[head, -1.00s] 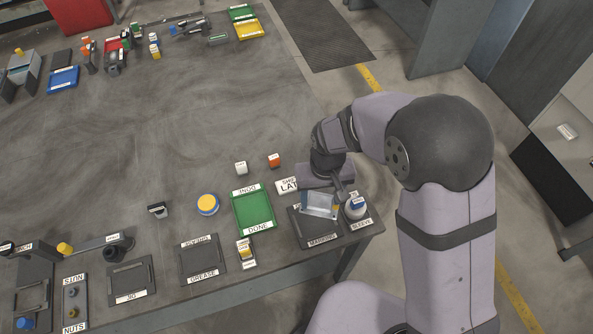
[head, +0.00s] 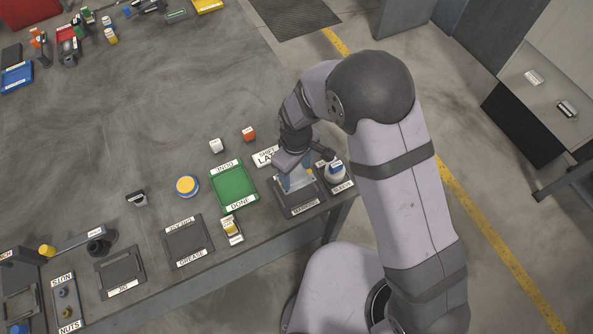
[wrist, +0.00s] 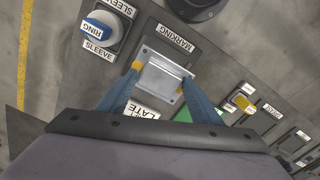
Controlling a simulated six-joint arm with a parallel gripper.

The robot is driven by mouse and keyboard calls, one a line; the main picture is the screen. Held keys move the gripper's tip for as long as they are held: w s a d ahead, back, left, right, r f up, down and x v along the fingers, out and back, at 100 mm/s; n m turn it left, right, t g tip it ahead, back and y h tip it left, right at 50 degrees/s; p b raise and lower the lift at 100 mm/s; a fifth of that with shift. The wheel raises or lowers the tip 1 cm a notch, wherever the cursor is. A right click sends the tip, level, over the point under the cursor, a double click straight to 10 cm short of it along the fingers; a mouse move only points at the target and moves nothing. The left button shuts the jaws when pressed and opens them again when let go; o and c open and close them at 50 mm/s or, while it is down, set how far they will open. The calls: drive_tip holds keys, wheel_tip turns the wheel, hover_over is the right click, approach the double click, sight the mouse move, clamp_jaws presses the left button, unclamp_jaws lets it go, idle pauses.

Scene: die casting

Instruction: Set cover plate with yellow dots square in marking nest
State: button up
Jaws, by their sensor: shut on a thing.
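The cover plate (wrist: 160,76) is a silver, flat piece. My gripper (wrist: 162,77) is shut on it, with a blue finger on each of two opposite sides. Yellow patches show where the fingertips meet the plate; I cannot tell whether they are its dots. The marking nest (head: 302,206) is a dark tray with a MARKING label, at the table's right end. My gripper hides part of the plate and nest in the head view.
The SLEEVE stand (head: 342,186) with a white and blue ring piece stands close to the nest's right. The green DONE tray (head: 233,186) is to its left, with a small yellow and white block (head: 231,228) in front of that tray. The table's front edge is close.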

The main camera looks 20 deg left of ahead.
drive_tip(key=shift+f, duration=0.1)
drive_tip(key=shift+f+b, duration=2.55)
drive_tip(key=shift+f, duration=0.7)
drive_tip(key=shift+f, duration=0.45)
idle(0.6)
drive_tip(key=o, duration=1.9)
drive_tip(key=shift+s+d, duration=0.1)
drive_tip(key=shift+o, duration=0.2)
drive_tip(key=shift+r+p, duration=2.95)
drive_tip(key=shift+r, duration=1.05)
